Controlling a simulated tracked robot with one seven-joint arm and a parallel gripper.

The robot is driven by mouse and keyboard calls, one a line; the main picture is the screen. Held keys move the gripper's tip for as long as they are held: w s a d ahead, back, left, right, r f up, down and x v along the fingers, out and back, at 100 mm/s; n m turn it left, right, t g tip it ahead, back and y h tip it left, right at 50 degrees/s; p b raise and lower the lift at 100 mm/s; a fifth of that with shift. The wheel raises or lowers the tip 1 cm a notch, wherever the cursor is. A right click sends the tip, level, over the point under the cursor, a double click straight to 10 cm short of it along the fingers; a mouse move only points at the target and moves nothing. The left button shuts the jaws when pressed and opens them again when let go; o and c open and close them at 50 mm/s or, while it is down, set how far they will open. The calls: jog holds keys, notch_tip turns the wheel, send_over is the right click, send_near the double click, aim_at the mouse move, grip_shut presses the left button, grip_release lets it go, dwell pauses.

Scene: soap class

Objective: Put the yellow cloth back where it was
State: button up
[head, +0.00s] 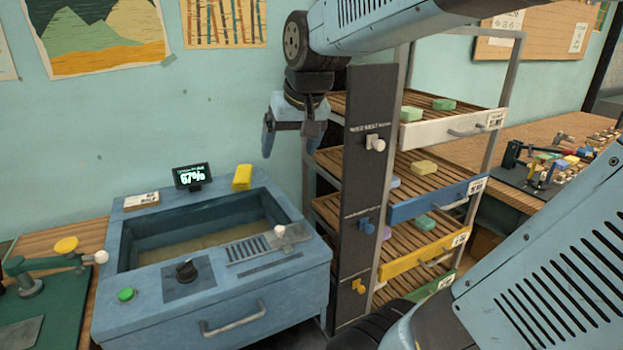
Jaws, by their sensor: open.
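The yellow cloth (242,177) looks like a small folded block. It lies on the back right rim of the blue basin unit (225,320), just right of the small display. My gripper (289,148) is open and points down, with nothing seen between its fingers. It hangs above and to the right of the cloth in the picture, apart from it, near the left side of the rack.
A slatted rack (348,190) with soap bars stands right of the basin. A green-topped bench (45,310) is at the left.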

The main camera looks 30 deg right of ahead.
jog(key=s+a+f+n, duration=0.1)
jog(key=s+f, duration=0.1)
jog(key=s, duration=0.8)
jog(key=shift+s+f+h, duration=0.25)
jog(key=shift+s+h, duration=0.05)
jog(key=shift+s, duration=0.1)
jog(key=shift+c, duration=0.4)
